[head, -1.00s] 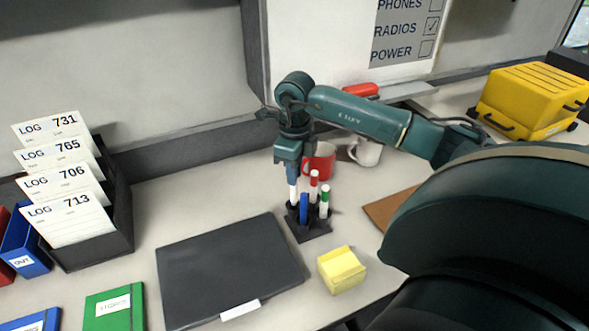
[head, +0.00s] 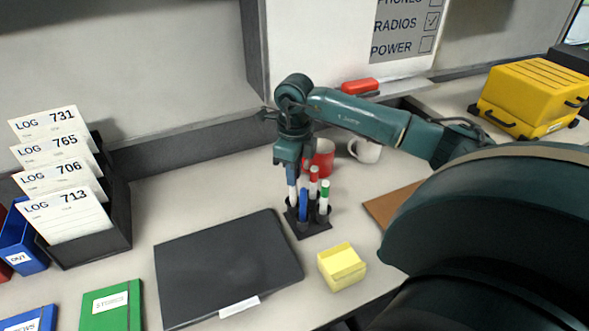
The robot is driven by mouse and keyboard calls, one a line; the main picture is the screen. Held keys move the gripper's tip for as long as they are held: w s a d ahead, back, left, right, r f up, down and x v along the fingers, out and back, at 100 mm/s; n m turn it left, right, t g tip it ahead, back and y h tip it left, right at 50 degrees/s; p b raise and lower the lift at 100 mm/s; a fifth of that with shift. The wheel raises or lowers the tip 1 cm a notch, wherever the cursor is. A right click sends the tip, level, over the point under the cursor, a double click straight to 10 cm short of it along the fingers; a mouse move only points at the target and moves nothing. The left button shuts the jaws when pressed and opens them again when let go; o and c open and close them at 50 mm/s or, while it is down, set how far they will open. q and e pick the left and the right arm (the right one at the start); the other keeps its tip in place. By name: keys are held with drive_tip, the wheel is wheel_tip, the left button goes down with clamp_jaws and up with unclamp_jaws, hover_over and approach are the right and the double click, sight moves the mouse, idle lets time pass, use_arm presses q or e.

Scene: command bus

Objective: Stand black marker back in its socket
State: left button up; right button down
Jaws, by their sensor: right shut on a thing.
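The dark marker holder (head: 318,229) stands on the desk in the middle of the head view. It holds a blue marker (head: 303,205), a red-capped marker (head: 313,181) and a green-capped marker (head: 324,199), all upright. My right gripper (head: 291,176) points down over the holder's back left and is shut on a white-bodied marker (head: 292,194), which I take as the black marker. Its upper end is hidden by the fingers. It is nearly upright, its lower end at the holder's back left; I cannot tell how deep it sits. My left gripper is out of view.
A red mug (head: 321,160) and a white mug (head: 366,150) stand close behind the holder. A dark closed laptop-like slab (head: 225,265) lies to the left, and a yellow note block (head: 341,267) in front. A black rack of log cards (head: 118,228) stands far left.

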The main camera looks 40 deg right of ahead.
drive_tip(key=shift+f+b, duration=0.3)
drive_tip(key=shift+f, duration=0.1)
drive_tip(key=shift+f+b, duration=0.3)
drive_tip(key=shift+f, duration=0.1)
drive_tip(key=c, duration=1.3)
unclamp_jaws()
